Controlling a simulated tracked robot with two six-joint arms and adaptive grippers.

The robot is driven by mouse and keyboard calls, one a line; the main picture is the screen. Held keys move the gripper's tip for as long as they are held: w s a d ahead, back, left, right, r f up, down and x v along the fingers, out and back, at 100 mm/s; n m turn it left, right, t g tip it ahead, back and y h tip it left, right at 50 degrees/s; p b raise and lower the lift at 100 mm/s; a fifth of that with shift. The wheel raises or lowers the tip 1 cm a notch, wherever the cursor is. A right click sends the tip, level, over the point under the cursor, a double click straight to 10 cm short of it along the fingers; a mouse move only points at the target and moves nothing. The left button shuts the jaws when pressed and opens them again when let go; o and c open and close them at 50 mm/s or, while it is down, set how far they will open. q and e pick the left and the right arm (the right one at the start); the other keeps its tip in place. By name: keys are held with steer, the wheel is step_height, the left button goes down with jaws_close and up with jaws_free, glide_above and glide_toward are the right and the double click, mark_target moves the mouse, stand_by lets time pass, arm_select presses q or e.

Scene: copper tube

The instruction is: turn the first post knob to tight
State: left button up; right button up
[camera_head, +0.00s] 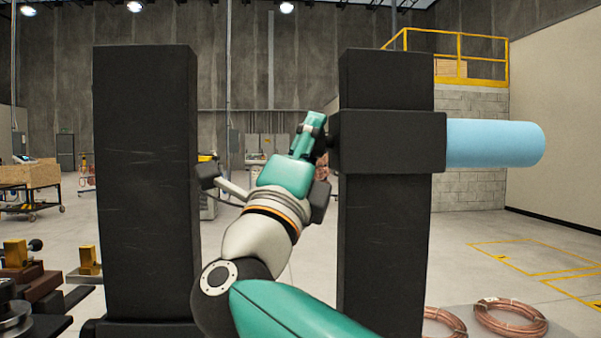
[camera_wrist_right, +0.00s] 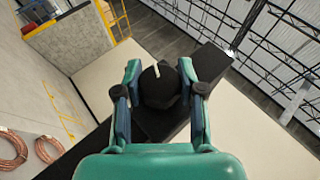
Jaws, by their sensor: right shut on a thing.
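A black post knob (camera_wrist_right: 160,92) with a white pointer mark sits between the green fingers of my right gripper (camera_wrist_right: 160,68) in the right wrist view. The fingers close on its two sides. The mark points up and slightly left there. In the head view my right gripper (camera_head: 317,131) reaches the left side of the dark block (camera_head: 390,142) on the right-hand post (camera_head: 382,255), and the fingers mostly hide the knob. A light blue cylinder (camera_head: 495,143) sticks out of the block's right side. My left gripper is not in view.
A second dark post (camera_head: 146,180) stands at the left, with a gap between the posts where my right arm passes. Copper tube coils (camera_head: 510,318) lie at the lower right. Dark and brass fixtures (camera_head: 30,275) are at the lower left.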

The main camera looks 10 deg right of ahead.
steer(key=shift+d+m+h+b, duration=0.25)
steer(key=shift+m+h+b, duration=0.45)
steer(key=shift+m+h, duration=0.3)
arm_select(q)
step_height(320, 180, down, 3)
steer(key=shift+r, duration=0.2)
arm_select(e)
steer(key=shift+r+h, duration=0.15)
steer(key=shift+h, duration=0.25)
steer(key=shift+s+r+m, duration=0.1)
steer(key=shift+m, duration=0.2)
steer(key=o, duration=1.2)
steer(key=shift+d, duration=0.15)
steer(key=shift+c, duration=0.2)
steer(key=shift+a, duration=0.2)
steer(key=shift+f, duration=0.2)
steer(key=shift+s+a+f, duration=0.2)
steer(key=shift+a+f, duration=0.05)
steer(key=shift+f, duration=0.05)
steer(key=v, duration=1.1)
steer(key=shift+f, duration=0.15)
